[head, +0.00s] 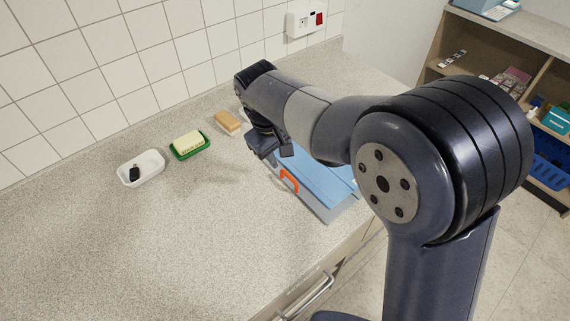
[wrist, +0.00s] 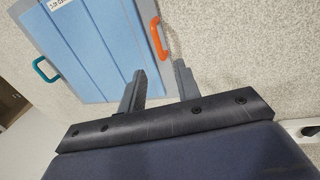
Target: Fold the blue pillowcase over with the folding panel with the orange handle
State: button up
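The blue pillowcase (head: 322,178) lies on the grey folding board (head: 329,213) at the counter's front right, partly hidden by my arm. In the wrist view the pillowcase (wrist: 92,50) looks flat, with straight lines across it. The orange handle (head: 289,181) sticks out from the board's left side; in the wrist view the orange handle (wrist: 158,38) is at the right edge of its panel. A teal handle (wrist: 46,70) is on the opposite edge. My gripper (wrist: 158,76) is open and empty, its fingertips a little short of the orange handle and apart from it.
A white dish (head: 141,170) with a dark item, a green dish (head: 190,147) with a yellow block, and a tan sponge (head: 227,122) line the tiled wall. The counter's left and front are clear. A shelf (head: 472,58) stands at right.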

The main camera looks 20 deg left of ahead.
aim_at(286, 173)
jog(key=x, duration=0.7)
jog(key=shift+p, duration=0.3)
jog(key=shift+c, duration=0.5)
grip_shut()
